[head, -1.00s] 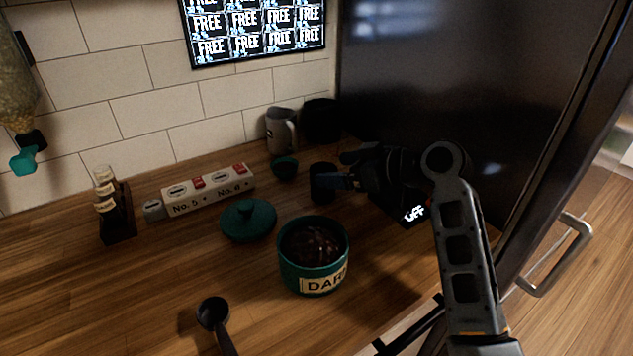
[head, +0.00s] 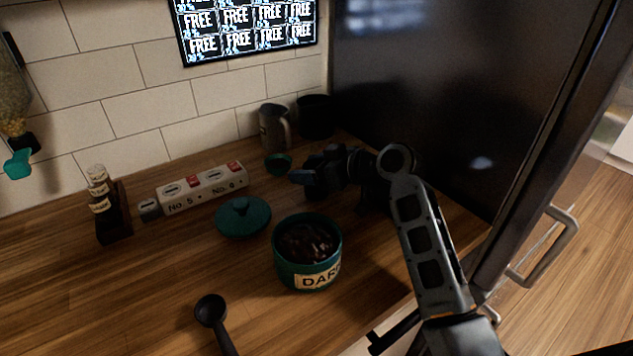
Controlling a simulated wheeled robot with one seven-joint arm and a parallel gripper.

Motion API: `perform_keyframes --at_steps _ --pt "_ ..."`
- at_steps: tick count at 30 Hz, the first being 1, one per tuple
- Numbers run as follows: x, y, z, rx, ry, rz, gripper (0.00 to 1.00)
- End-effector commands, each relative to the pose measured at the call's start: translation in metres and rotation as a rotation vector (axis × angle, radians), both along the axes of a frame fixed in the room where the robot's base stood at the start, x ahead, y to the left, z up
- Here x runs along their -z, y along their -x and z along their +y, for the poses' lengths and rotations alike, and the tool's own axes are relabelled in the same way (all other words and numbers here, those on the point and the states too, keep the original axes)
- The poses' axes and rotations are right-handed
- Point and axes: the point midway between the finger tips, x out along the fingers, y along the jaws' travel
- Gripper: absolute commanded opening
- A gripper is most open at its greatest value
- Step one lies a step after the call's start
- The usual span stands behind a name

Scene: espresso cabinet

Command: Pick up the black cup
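The small black cup (head: 314,192) stands on the wooden counter behind and right of the teal lid, mostly hidden by my gripper. My gripper (head: 306,170) reaches in from the right at cup height. One finger crosses the near side of the cup and its tip shows past the cup's left side. The other finger seems to be on the far side. The dark parts blend together, so I cannot tell whether the fingers touch the cup. The cup appears upright and on the counter.
A teal jar (head: 307,252) of dark beans stands in front, with its teal lid (head: 243,216) and a black scoop (head: 211,311) nearby. A small teal bowl (head: 278,164), grey pitcher (head: 274,128) and larger black container (head: 315,117) are behind. A dark cabinet panel (head: 430,90) bounds the right.

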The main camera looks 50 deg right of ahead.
Motion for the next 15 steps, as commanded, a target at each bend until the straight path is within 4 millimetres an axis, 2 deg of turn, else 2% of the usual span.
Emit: perform_keyframes --at_steps 2,11,15 --pt "0.0 0.0001 0.0 0.0 0.0 0.0 0.58" --pt "-0.0001 0.0002 0.0 0.0 0.0 0.0 0.29" --pt "-0.0004 0.0002 -0.0001 0.0 0.0 0.0 0.28"
